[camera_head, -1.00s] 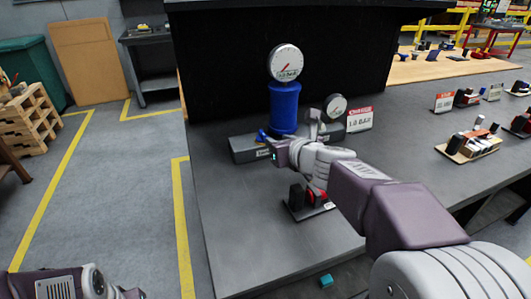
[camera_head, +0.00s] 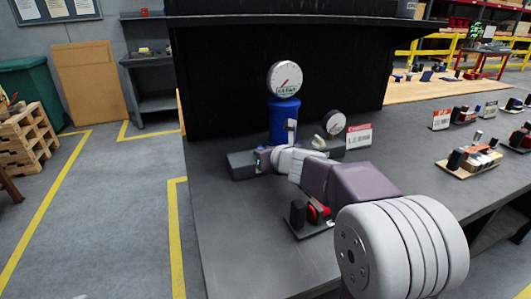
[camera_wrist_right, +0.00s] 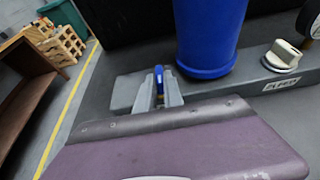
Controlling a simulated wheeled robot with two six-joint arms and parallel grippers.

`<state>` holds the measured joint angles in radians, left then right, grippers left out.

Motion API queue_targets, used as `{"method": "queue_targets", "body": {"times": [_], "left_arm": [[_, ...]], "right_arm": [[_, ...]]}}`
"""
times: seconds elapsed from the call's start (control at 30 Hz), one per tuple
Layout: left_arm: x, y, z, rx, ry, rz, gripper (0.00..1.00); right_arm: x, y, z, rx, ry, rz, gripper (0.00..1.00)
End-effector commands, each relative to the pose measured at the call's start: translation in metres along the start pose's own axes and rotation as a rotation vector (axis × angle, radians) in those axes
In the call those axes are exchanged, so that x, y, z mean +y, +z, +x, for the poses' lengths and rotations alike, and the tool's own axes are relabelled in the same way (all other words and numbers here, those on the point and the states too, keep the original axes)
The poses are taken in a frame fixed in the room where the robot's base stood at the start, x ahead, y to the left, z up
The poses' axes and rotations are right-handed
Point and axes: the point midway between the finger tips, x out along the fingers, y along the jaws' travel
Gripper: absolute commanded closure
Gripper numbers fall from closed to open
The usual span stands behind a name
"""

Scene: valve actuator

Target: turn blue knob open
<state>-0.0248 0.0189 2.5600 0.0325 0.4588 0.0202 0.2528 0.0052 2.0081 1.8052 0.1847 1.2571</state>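The blue knob (camera_wrist_right: 159,78) shows as a narrow blue piece in the right wrist view, on a grey valve block (camera_wrist_right: 125,92) to the left of the blue cylinder (camera_wrist_right: 208,35). The two grey fingers of my right gripper (camera_wrist_right: 159,88) stand on either side of it. I cannot tell whether they touch it. In the head view my right gripper (camera_head: 272,157) is at the front of the grey block (camera_head: 240,165), and the knob is hidden there. A round gauge (camera_head: 285,78) tops the blue cylinder (camera_head: 284,118). My left gripper is not in view.
A white knob (camera_wrist_right: 284,54) sits on the block right of the cylinder, near a small gauge (camera_head: 334,122) and a sign (camera_head: 359,136). A small device with a red part (camera_head: 315,212) stands on the grey table (camera_head: 225,240) beneath my right arm. The table's front left is clear.

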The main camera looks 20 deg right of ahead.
Motion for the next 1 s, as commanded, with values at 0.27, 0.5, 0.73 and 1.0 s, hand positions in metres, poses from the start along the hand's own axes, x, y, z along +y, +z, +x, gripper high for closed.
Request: {"method": "queue_targets", "body": {"times": [0.27,0.5,0.73,1.0], "left_arm": [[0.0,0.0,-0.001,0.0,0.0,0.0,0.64],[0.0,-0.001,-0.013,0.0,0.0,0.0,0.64],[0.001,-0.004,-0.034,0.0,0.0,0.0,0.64],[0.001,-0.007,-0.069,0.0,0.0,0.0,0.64]], "right_arm": [[0.0,0.0,0.0,0.0,0.005,-0.002,1.0],[-0.004,0.002,-0.001,0.003,0.075,-0.031,1.0],[-0.011,0.004,-0.001,0.005,0.237,-0.094,1.0],[-0.017,0.006,0.001,0.004,0.455,-0.184,1.0]]}}
